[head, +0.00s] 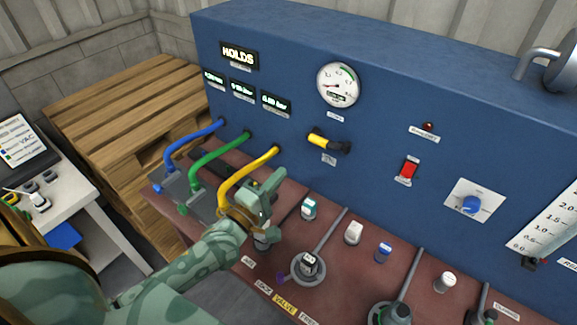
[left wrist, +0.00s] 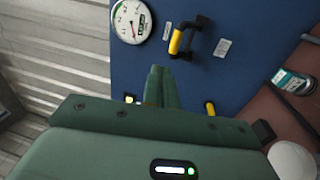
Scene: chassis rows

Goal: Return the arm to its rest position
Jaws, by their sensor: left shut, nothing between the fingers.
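My left arm (head: 190,265) comes in from the lower left in the head view. Its green gripper (head: 272,185) is over the red-brown bench, in front of the lower end of the yellow hose (head: 250,172). In the left wrist view the two fingers (left wrist: 161,72) lie together, shut and empty, pointing toward the blue panel (left wrist: 150,60). I cannot tell whether the gripper touches the hose. My right gripper does not show.
The blue panel bears a round gauge (head: 338,85), a yellow-handled valve (head: 325,141), a red switch (head: 409,170) and a blue knob (head: 471,205). Blue (head: 190,140) and green (head: 215,150) hoses run beside the yellow one. Small canisters and levers stand on the bench (head: 335,285).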

